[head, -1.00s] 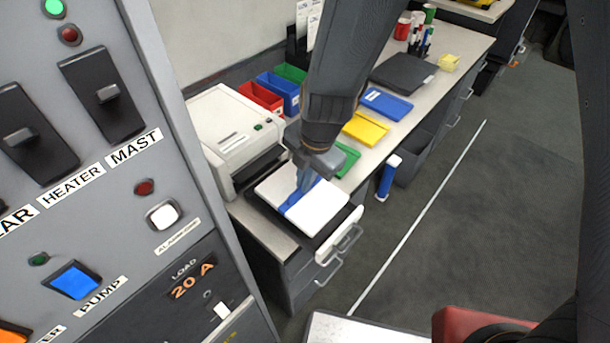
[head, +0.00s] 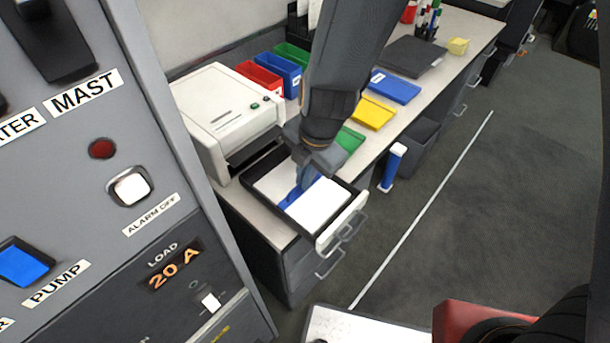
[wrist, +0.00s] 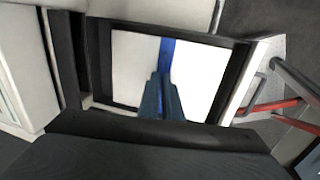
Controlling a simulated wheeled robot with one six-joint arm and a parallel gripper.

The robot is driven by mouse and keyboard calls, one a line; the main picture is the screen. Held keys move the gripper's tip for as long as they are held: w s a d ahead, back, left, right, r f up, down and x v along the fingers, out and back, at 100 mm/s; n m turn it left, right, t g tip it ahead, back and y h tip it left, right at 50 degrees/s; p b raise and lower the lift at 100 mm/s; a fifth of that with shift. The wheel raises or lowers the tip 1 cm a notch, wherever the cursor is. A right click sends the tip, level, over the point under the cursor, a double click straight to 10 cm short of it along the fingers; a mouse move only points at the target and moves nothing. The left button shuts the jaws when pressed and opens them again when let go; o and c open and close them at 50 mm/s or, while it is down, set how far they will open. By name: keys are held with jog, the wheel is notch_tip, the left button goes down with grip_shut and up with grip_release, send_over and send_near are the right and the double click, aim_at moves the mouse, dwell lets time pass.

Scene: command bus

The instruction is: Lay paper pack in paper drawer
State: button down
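The paper pack (head: 318,204) is a white slab with a blue band across its middle. It lies inside the open paper drawer (head: 338,224), a dark tray with a pale front that sticks out below the printer (head: 222,112). In the wrist view the pack (wrist: 200,75) sits within the dark drawer walls (wrist: 240,80). My gripper (head: 298,192) points down at the blue band. In the wrist view its blue-grey fingers (wrist: 162,98) are close together on the band. Whether the pack touches the drawer floor is hidden.
Green, yellow (head: 373,112) and blue (head: 395,86) folders lie along the desk beyond the drawer. Red and blue bins (head: 277,72) stand behind the printer. A switch panel (head: 100,200) fills the left.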

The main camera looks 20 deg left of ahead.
aim_at(309, 192)
jog(key=shift+f, duration=0.1)
jog(key=c, duration=1.9)
grip_release()
jog(key=shift+o, duration=0.2)
notch_tip(309, 192, up, 8)
jog(key=d, duration=0.1)
jog(key=shift+s+d+f, duration=0.15)
jog(key=shift+s, duration=0.2)
jog(key=d+r+m+h, duration=0.1)
jog(key=d+m+h, duration=0.1)
jog(key=d+m, duration=2.8)
jog(key=shift+s+d+r, duration=0.2)
jog(key=shift+s+r, duration=0.15)
jog(key=shift+s, duration=0.05)
